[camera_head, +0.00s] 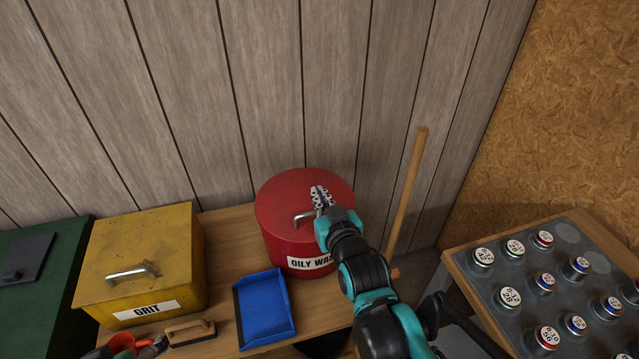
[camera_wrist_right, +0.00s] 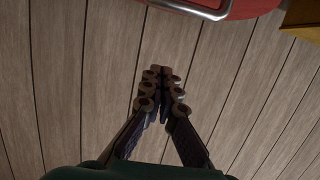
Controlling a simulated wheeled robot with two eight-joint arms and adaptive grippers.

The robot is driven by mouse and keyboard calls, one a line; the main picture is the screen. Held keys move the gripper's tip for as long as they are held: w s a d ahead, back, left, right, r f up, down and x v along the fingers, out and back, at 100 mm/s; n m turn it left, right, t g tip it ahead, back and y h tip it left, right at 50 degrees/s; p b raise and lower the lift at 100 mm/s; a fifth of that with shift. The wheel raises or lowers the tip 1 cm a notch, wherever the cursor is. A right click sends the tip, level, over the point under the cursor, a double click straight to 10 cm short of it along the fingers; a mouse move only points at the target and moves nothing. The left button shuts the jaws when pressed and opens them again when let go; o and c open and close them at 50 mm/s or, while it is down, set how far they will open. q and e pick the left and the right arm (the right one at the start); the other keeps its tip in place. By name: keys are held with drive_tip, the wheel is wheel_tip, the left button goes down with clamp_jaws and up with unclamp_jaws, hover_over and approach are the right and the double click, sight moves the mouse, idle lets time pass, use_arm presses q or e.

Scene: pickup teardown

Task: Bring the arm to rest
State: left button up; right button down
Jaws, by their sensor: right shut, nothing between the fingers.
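My right arm reaches in from the lower right in the head view. Its gripper (camera_head: 320,193) is over the red oily-waste can (camera_head: 282,240), near the metal handle (camera_head: 304,219) on the lid. The wrist view shows the fingers (camera_wrist_right: 158,88) together and empty, with plank wall behind them. The can's handle (camera_wrist_right: 205,10) and red lid (camera_wrist_right: 245,8) show at that view's top edge, apart from the fingertips. Dark and teal parts at the head view's lower left edge may be my left gripper (camera_head: 150,347); its fingers are not clear.
A yellow grit box (camera_head: 180,255), a blue dustpan (camera_head: 264,310) and a brush (camera_head: 190,333) are on the wooden bench. A red item (camera_head: 122,343) is at the lower edge. A wooden handle (camera_head: 408,195) leans by the wall. A tray of round cells (camera_head: 590,250) stands at right.

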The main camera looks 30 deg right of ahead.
drive_tip(key=s+a+f+n+g+y, duration=0.2)
drive_tip(key=s+a+f+g+y, duration=0.1)
drive_tip(key=s+a+f+g, duration=0.4)
drive_tip(key=s+a+f, duration=0.1)
drive_tip(key=a+f, duration=0.2)
drive_tip(key=shift+s+a+n+g+y, duration=0.3)
drive_tip(key=shift+a+n+g+y, duration=0.05)
drive_tip(key=shift+n+g+y, duration=0.05)
idle(0.6)
